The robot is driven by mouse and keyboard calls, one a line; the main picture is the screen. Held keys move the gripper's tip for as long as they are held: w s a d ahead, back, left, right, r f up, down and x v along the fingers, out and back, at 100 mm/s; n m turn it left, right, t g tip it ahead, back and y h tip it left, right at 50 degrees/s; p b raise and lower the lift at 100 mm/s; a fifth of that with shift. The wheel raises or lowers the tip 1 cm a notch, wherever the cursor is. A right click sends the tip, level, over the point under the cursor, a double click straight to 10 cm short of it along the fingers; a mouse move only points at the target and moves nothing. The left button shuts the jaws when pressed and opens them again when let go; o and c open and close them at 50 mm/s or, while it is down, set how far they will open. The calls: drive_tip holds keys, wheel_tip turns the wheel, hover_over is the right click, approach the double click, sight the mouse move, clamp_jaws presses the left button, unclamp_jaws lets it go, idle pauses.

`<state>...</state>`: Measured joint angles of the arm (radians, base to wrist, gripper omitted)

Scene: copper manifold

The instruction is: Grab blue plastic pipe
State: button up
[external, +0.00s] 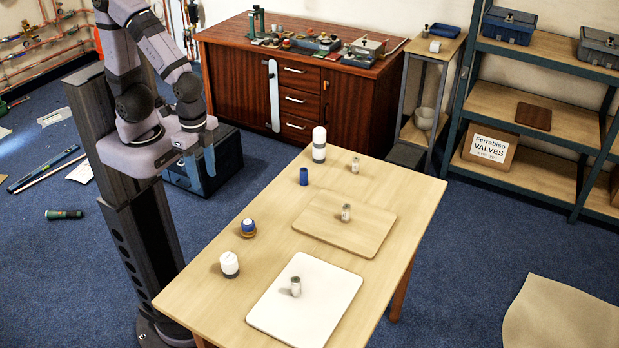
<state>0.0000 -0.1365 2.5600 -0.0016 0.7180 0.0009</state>
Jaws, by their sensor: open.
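A short blue cylinder (303,176), which looks like the blue plastic pipe, stands upright on the wooden table near its back-left edge. A smaller blue piece with a pale top (248,225) sits on a small round brown base nearer the front. My gripper (201,163) is open and hangs left of the table, above and apart from both blue pieces. Nothing shows between its fingers.
The table (210,309) holds a wooden board (370,224) and a white board (325,310), each with a small metallic cylinder. White-topped containers stand at the back (319,145) and front left (229,264). Another small cylinder (355,164) stands right of the blue pipe.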

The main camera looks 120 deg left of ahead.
drive_tip(key=s+a+f+n+g+b, duration=0.25)
drive_tip(key=a+f+n+b, duration=0.2)
drive_tip(key=a+f, duration=0.35)
drive_tip(key=w+a+f+n, duration=0.1)
drive_tip(key=w+a, duration=0.1)
drive_tip(key=a, duration=0.3)
drive_tip(key=w+a+f+n+t+b, duration=0.1)
drive_tip(key=w+a+f, duration=0.1)
drive_tip(key=a, duration=0.4)
drive_tip(key=w+a+f+n+t, duration=0.1)
drive_tip(key=w+a+f+n, duration=0.1)
drive_tip(key=a, duration=0.3)
drive_tip(key=shift+w+a+f+h+b, duration=0.25)
drive_tip(key=shift+w+a+h+b, duration=0.1)
drive_tip(key=shift+w+b, duration=0.1)
wheel_tip(320, 180, up, 4)
drive_tip(key=m+t+y, duration=0.1)
drive_tip(key=t+y, duration=0.1)
hover_over(304, 177)
drive_tip(key=s+a, duration=0.1)
drive_tip(key=s, duration=0.1)
drive_tip(key=shift+r+h, duration=0.15)
drive_tip(key=shift+h, duration=0.1)
drive_tip(key=shift+w+m, duration=0.1)
drive_tip(key=shift+m, duration=0.65)
